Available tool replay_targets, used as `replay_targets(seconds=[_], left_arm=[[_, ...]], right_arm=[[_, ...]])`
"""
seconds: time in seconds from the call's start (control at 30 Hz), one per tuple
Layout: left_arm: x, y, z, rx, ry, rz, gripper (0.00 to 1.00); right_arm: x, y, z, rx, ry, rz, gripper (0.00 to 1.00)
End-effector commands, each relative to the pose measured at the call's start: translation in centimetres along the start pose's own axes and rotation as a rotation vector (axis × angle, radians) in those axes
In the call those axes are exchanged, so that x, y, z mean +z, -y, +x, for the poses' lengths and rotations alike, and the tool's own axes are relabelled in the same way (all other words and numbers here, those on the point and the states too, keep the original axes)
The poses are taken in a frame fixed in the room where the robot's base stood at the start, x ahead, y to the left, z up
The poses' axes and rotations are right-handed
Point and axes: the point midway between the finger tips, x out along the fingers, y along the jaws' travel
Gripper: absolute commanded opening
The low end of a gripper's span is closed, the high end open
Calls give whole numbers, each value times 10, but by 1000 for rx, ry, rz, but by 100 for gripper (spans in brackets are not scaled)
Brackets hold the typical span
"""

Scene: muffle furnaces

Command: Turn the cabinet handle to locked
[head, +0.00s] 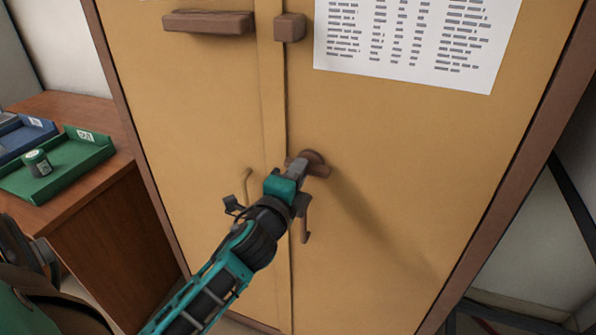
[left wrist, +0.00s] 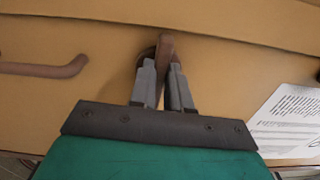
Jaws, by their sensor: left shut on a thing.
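The tan cabinet (head: 400,200) has a brown turn handle (head: 317,164) on its right door, beside the seam between the doors. My left gripper (head: 300,170) is at this handle, shut on it. In the left wrist view the handle (left wrist: 167,45) stands between the two grey fingers (left wrist: 160,82). The lever lies across the line of the door pull, so it looks roughly level on the door. The fingers and the arm hide part of the handle in the head view. No lock marking is visible near it. My right gripper is not in view.
Two vertical door pulls (head: 306,220) (head: 246,187) sit below, close to my left wrist. Brown blocks (head: 208,22) (head: 290,27) and a printed sheet (head: 410,38) are higher up. A wooden desk (head: 110,215) with a green tray (head: 75,165) stands at left.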

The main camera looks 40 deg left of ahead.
Motion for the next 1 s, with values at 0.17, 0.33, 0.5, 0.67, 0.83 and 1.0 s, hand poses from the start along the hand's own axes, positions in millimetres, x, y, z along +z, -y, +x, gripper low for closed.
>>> replay_targets(seconds=[0.17,0.33,0.5,0.67,0.83,1.0], left_arm=[[0,0,0,0,1,-51,0],[0,-1,0,0,1,-69,0],[0,-1,0,0,1,-74,0],[0,-1,0,1,1,-74,0],[0,-1,0,0,0,-73,29],[0,-1,0,0,0,-71,43]], right_arm=[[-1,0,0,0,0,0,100],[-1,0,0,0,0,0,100],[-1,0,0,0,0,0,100],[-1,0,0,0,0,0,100],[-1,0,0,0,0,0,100],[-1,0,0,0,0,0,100]])
